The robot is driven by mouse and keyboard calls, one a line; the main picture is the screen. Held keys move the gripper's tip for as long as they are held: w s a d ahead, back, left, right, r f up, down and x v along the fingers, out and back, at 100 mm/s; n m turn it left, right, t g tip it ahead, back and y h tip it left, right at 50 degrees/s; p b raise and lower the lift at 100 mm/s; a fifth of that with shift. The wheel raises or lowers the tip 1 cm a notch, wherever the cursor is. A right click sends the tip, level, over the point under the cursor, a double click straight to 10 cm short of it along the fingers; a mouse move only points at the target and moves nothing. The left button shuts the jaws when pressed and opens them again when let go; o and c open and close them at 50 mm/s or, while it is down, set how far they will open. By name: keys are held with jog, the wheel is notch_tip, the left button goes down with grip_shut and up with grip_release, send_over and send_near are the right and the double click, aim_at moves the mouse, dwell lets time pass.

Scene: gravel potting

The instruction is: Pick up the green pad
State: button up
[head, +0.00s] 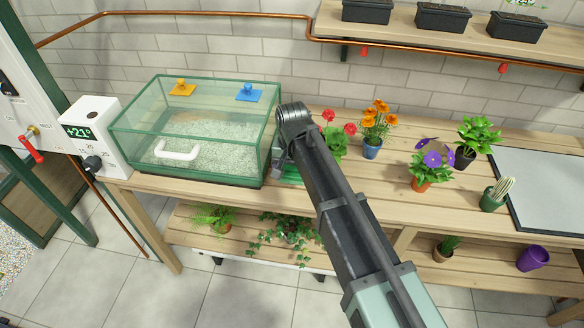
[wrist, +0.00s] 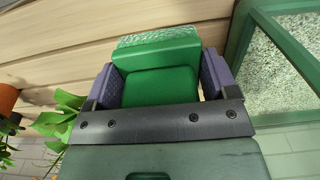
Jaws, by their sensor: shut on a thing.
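The green pad (head: 291,174) is at the bench just right of the glass tank, partly hidden behind my arm in the head view. In the wrist view the green pad (wrist: 157,42) shows a pale patterned strip along its far edge and a green block-shaped grip nearer me. My gripper (wrist: 160,82) is shut on this block, with one purple-grey finger on each side. In the head view my gripper (head: 283,163) is small and partly hidden by my arm. I cannot tell whether the pad touches the bench.
A red-flowered plant (head: 335,140) stands close right. More potted plants and a grey mat (head: 545,190) lie farther right.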

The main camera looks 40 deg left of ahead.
notch_tip(320, 180, up, 15)
jog(key=p, duration=1.3)
